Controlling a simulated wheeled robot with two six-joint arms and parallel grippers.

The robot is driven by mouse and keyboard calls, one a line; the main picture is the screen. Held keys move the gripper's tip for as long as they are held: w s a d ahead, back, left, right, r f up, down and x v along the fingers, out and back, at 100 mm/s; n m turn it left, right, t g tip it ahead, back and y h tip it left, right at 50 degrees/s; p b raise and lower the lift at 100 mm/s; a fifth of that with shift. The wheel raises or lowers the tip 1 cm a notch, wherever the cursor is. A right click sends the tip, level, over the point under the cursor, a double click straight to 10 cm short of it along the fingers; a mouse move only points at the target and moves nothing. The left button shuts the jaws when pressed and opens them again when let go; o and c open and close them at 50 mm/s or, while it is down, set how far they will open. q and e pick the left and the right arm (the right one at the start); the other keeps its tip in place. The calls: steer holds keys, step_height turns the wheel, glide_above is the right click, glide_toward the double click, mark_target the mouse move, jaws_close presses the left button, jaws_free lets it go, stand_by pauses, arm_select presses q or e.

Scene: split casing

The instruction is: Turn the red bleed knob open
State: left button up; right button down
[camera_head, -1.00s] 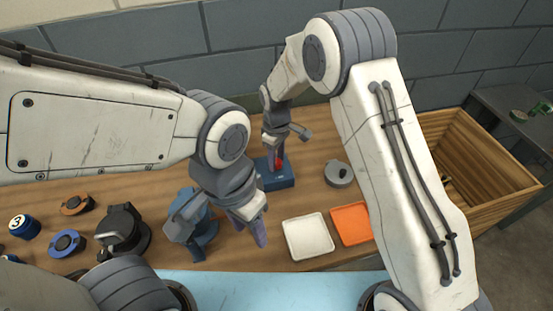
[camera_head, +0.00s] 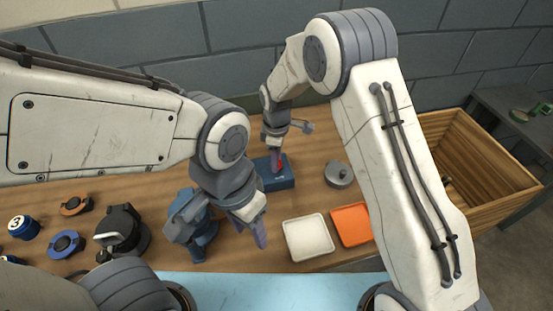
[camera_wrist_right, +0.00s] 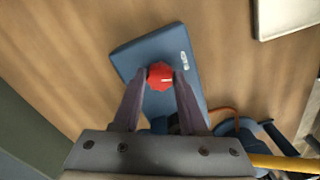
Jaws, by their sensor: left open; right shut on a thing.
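The red bleed knob (camera_wrist_right: 160,76) sits on a blue block (camera_wrist_right: 187,60) that lies on the wooden table. In the head view the knob (camera_head: 280,165) is partly hidden by my right gripper (camera_head: 277,162), and the blue block (camera_head: 282,182) shows around it. In the right wrist view, the fingers of my right gripper (camera_wrist_right: 160,80) stand one on each side of the knob, shut on it. My left gripper (camera_head: 250,228) is open and empty, above the table left of the white tray.
A white tray (camera_head: 329,240) and an orange tray (camera_head: 366,229) lie near the front edge. A round grey lidded part (camera_head: 338,174) is right of the block. A wooden crate (camera_head: 515,174) stands at the right. Blue, black and orange parts crowd the left.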

steer(key=shift+w+a+r, duration=0.1)
steer(key=shift+w+a, duration=0.05)
steer(key=shift+c, duration=2.2)
jaws_free()
step_height(320, 180, up, 10)
steer(key=b, duration=0.2)
steer(key=shift+r, duration=0.2)
